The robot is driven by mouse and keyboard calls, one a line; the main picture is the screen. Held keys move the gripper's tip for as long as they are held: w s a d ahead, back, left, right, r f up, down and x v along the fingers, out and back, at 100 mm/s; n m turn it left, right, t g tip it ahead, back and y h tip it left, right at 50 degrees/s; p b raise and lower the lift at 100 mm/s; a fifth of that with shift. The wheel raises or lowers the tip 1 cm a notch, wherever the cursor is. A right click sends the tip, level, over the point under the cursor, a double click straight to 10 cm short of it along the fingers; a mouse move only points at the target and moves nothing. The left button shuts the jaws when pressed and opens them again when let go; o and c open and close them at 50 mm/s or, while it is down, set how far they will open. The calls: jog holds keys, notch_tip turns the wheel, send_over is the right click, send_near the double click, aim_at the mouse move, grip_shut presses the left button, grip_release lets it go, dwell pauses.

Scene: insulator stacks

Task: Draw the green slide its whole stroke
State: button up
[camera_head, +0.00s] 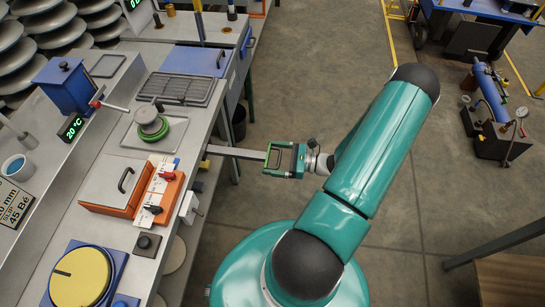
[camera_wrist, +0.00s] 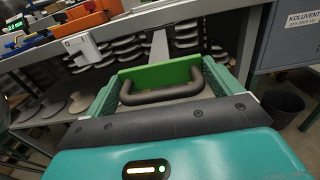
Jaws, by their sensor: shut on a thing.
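The green slide (camera_head: 268,155) stands out from the front of the bench at the end of a long grey bar (camera_head: 235,153). In the wrist view its green front plate (camera_wrist: 158,74) carries a dark bow handle (camera_wrist: 160,94). My gripper (camera_head: 281,158) is at the slide's outer end, level with it. In the wrist view its teal fingers (camera_wrist: 163,82) lie to the left and right of the plate and handle, shut on the slide. The exact finger contact is partly hidden. The grey bar runs back toward the bench, its far end under the bench edge.
A dark bin (camera_wrist: 284,106) stands under the bench.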

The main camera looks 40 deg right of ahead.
jog(key=o, duration=1.1)
jog(key=shift+s+d, duration=0.2)
jog(key=shift+s, duration=0.05)
jog(key=shift+w, duration=0.1)
jog(key=v, duration=1.4)
jog(key=shift+a, duration=0.1)
